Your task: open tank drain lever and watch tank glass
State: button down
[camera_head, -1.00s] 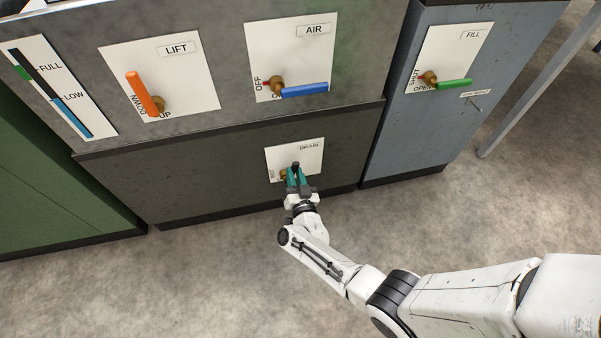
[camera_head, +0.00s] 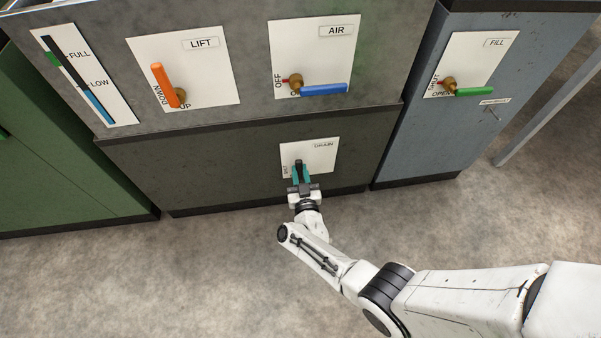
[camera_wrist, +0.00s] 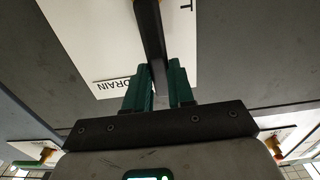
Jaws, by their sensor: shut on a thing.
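The drain lever is a dark bar (camera_wrist: 151,35) in front of the white DRAIN plate (camera_head: 322,152) on the lower dark cabinet panel. It points down from the plate to my gripper. My gripper (camera_head: 301,176) has teal fingers, which are shut on the lever's end; the wrist view shows the bar running between them (camera_wrist: 157,85). The fingers hide its tip, and its pivot is hard to make out. The tank glass (camera_head: 84,76) is the upright gauge at the upper left, marked FULL and LOW. Its blue part stands around or just below the LOW mark.
Above are the orange LIFT lever (camera_head: 164,86) and the blue AIR lever (camera_head: 322,90). The green FILL lever (camera_head: 473,92) is on the blue-grey cabinet at right. A grey post (camera_head: 545,118) stands farther right. The floor in front is clear.

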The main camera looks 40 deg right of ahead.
jog(key=shift+a+f, duration=0.1)
jog(key=c, duration=1)
grip_release()
jog(key=shift+o, duration=0.2)
jog(key=p+v, duration=0.3)
jog(key=v, duration=0.7)
jog(key=shift+s+a+p, duration=0.25)
jog(key=shift+s+p, duration=0.05)
jog(key=shift+p, duration=0.05)
